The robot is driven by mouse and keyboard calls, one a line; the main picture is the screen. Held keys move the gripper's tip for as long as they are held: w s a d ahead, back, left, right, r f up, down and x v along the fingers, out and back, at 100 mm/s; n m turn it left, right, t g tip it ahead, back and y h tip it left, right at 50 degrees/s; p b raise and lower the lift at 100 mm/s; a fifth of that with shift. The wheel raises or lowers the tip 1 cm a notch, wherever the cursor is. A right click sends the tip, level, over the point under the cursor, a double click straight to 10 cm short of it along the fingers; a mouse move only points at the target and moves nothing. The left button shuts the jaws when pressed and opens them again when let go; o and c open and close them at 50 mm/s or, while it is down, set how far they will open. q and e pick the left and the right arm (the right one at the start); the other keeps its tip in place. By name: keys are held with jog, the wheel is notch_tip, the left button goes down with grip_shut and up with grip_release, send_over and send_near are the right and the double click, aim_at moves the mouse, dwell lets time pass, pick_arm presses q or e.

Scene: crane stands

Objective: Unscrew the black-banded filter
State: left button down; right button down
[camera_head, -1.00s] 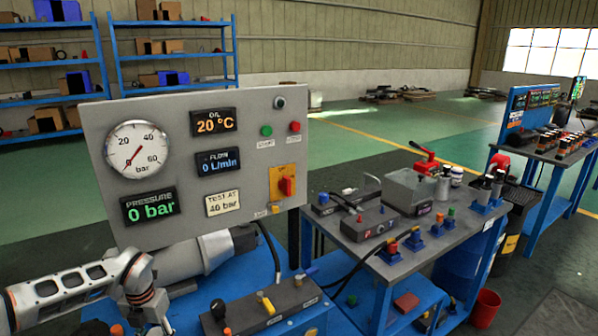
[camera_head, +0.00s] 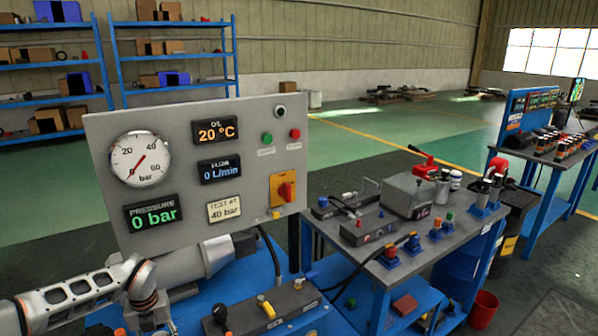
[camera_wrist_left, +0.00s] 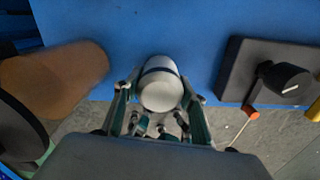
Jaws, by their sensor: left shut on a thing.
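In the left wrist view, a pale, whitish cylindrical filter (camera_wrist_left: 161,97) with a dark band near its far end stands between the fingers of my left gripper (camera_wrist_left: 163,88). The gripper is shut on it, one finger on each side. In the head view, my left arm comes in low at the left, in front of the test bench. Its fingers and the filter are hidden or out of frame there. My right gripper is in neither view.
The bench panel (camera_head: 245,205) carries a pressure gauge (camera_head: 140,158) and displays reading 0 bar and 0 L/min. A control box with a black knob (camera_wrist_left: 286,78) sits right of the filter. A blurred brown round thing (camera_wrist_left: 60,78) is at left. A tool table (camera_head: 340,232) stands farther right.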

pick_arm(q)
jog(key=n+p, duration=0.2)
jog(key=n, duration=0.1)
jog(key=shift+r, duration=0.2)
jog(key=shift+f+n+p, duration=0.15)
jog(key=shift+n+p, duration=0.15)
jog(key=shift+n, duration=0.8)
jog(key=shift+n+p, duration=0.65)
jog(key=shift+n, duration=0.25)
jog(key=shift+n+p, duration=0.5)
jog(key=shift+n, duration=1.2)
